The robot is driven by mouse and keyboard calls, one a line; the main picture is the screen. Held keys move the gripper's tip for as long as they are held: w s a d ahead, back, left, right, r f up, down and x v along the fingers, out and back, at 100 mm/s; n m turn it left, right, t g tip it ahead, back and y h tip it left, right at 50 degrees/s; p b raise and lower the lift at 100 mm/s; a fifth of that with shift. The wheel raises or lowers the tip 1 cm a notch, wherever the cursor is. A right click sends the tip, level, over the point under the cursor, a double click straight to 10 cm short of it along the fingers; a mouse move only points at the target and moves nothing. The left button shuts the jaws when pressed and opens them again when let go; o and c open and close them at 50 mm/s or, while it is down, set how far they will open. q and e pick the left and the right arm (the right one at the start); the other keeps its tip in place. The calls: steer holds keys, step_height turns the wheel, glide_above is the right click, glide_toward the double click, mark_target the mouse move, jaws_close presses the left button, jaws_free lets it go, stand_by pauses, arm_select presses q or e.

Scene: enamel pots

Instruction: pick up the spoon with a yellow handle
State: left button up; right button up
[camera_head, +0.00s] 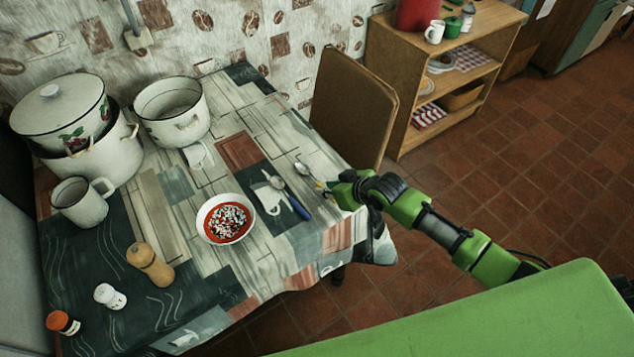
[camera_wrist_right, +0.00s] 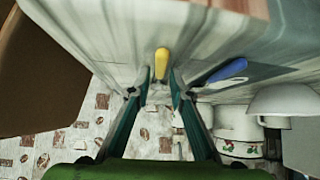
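The spoon with a yellow handle (camera_head: 303,170) lies near the table's right edge in the head view, with its bowl pointing away from my right gripper (camera_head: 332,188). Its yellow handle (camera_wrist_right: 161,64) shows clearly in the right wrist view. The right gripper is open there, its two fingertips (camera_wrist_right: 158,94) on either side of the handle's line with a gap to each. I cannot tell how far the handle reaches between them. My left gripper is not in view.
A blue-handled spoon (camera_head: 298,206) lies close beside it. A bowl of food (camera_head: 227,219) stands to the left, with enamel pots (camera_head: 173,110) and a mug (camera_head: 82,201) farther off. A chair (camera_head: 352,110) stands against the table's far right side.

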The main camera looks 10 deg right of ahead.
steer(key=shift+w+a+f, duration=0.1)
steer(key=shift+f, duration=0.1)
jaws_close()
steer(key=shift+r, duration=0.15)
